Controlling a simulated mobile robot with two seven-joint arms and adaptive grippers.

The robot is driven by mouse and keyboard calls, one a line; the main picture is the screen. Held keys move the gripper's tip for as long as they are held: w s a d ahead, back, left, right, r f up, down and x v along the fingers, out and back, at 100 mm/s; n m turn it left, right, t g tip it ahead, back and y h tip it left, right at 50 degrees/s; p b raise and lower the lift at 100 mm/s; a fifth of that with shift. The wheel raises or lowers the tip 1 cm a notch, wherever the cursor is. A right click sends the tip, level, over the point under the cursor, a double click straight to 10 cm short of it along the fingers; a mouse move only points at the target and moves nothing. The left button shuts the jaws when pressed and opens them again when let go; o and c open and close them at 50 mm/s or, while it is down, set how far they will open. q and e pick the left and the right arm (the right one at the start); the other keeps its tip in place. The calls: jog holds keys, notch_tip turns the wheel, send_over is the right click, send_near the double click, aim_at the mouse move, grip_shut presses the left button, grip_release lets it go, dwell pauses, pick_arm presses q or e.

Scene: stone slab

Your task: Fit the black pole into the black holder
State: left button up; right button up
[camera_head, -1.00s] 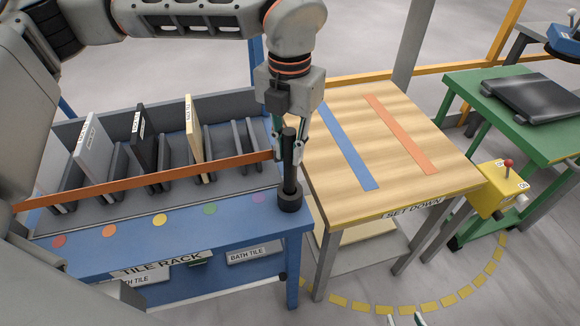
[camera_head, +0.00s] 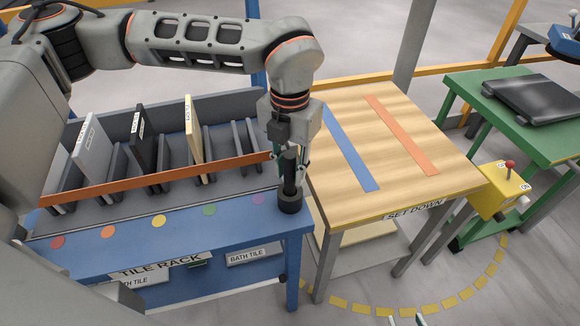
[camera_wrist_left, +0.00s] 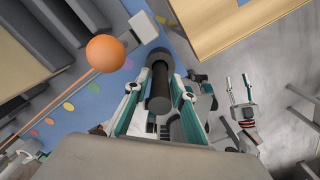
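The black pole (camera_head: 290,165) stands upright at the right front corner of the blue rack table. Its lower end is inside the short, wide black holder (camera_head: 290,203); how deep it sits is hidden. My left gripper (camera_head: 289,178) points down from above with its fingers closed on the pole. In the left wrist view the pole (camera_wrist_left: 160,92) shows between the two teal fingers, with the holder (camera_wrist_left: 158,57) beyond it. My right gripper (camera_wrist_left: 238,92) shows empty in the left wrist view with its fingers apart. Only its fingertips show at the bottom of the head view.
An orange bar (camera_head: 160,178) crosses the rack front and ends just left of the pole. Upright tiles stand in the rack (camera_head: 65,130) behind it.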

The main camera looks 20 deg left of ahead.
pick_arm(q)
jog(key=shift+r, duration=0.1)
jog(key=shift+r, duration=0.2)
notch_tip(320, 180, up, 12)
jog(key=shift+f+p, duration=0.1)
jog(key=shift+p, duration=0.25)
dwell(0.6)
